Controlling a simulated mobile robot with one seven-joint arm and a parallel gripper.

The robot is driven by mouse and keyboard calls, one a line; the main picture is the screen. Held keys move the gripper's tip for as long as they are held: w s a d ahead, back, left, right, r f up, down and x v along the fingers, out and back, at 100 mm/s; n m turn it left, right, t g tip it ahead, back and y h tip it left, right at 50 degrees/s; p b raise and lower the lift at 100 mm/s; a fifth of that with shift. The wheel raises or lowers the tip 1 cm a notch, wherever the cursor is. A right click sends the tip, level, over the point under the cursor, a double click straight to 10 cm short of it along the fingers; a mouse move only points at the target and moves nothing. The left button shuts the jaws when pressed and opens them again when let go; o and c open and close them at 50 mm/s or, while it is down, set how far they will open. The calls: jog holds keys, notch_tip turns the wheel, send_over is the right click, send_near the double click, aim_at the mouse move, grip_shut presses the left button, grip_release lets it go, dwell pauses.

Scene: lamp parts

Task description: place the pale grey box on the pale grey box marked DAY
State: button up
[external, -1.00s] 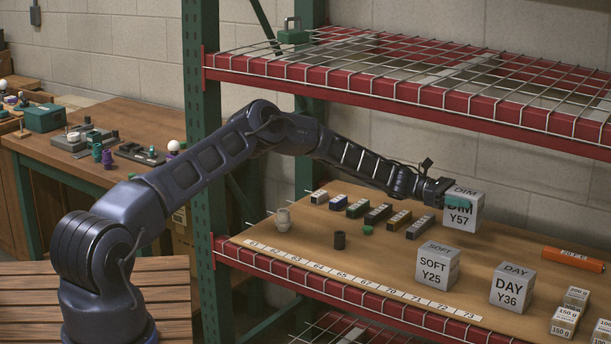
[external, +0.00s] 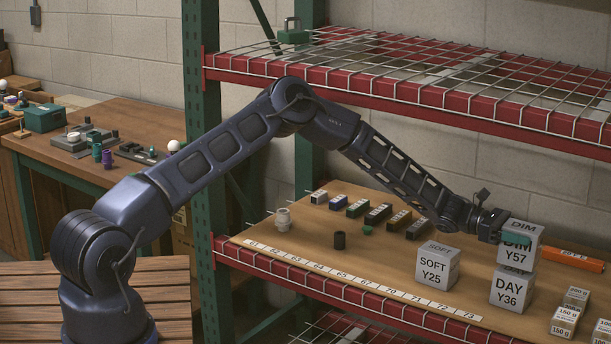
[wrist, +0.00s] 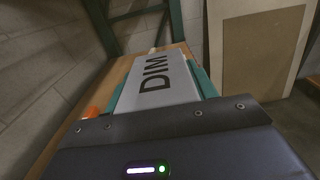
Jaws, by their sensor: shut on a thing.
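The pale grey box marked DIM Y57 (external: 520,250) is held in my gripper (external: 507,241), whose teal fingers close on its sides. In the wrist view the top of this box (wrist: 156,80) reads DIM, with teal fingers on both sides. The pale grey box marked DAY Y36 (external: 510,293) stands upright on the shelf board directly below the held box.
The pale grey SOFT Y25 box (external: 438,269) stands to the left of the DAY box. An orange cylinder (external: 573,259) lies behind on the right. The red upper shelf (external: 420,92) hangs above the arm.

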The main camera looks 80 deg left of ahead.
jog(key=shift+f, duration=1)
jog(key=shift+f, duration=0.15)
jog(key=o, duration=1.1)
jog(key=shift+c, duration=0.2)
jog(key=shift+r, duration=0.2)
jog(key=v, duration=1.2)
